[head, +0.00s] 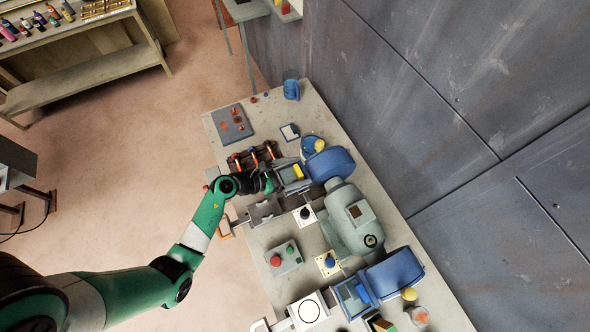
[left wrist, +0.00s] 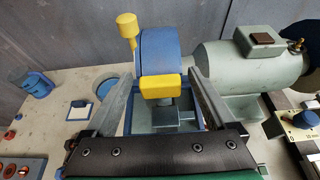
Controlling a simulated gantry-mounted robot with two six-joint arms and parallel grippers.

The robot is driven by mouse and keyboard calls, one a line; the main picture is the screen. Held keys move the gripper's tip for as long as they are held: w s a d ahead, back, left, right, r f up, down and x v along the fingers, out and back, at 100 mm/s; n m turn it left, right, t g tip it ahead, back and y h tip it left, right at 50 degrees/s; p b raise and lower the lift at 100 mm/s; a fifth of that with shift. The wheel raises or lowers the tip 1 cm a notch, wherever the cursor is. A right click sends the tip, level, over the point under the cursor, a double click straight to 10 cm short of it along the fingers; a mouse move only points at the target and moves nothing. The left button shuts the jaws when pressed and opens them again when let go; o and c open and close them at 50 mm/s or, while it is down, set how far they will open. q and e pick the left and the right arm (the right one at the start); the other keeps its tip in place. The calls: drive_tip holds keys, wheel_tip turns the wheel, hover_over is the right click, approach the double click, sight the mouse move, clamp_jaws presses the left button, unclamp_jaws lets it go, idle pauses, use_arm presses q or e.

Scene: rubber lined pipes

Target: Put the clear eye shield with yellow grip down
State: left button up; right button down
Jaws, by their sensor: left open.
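In the left wrist view the yellow grip (left wrist: 162,87) is a rounded block above a blue frame (left wrist: 190,118); the clear pane is hard to make out. My left gripper (head: 286,174) is open. In the left wrist view its fingers (left wrist: 159,76) stand on either side of the yellow grip, with gaps, and are not closed on it. My right gripper is not in view.
The green-grey grinder motor (head: 352,222) stands beside the guard, with a second blue guard (head: 395,272) beyond. A yellow knob (left wrist: 127,25) rises beside the first guard. A blue mug (head: 291,90), a grey tray (head: 232,123) and a button box (head: 284,257) share the bench.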

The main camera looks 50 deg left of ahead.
use_arm(q)
drive_tip(key=shift+r, duration=0.25)
drive_tip(key=v, duration=1.2)
drive_tip(key=shift+f+p, duration=0.2)
drive_tip(key=shift+p, duration=0.25)
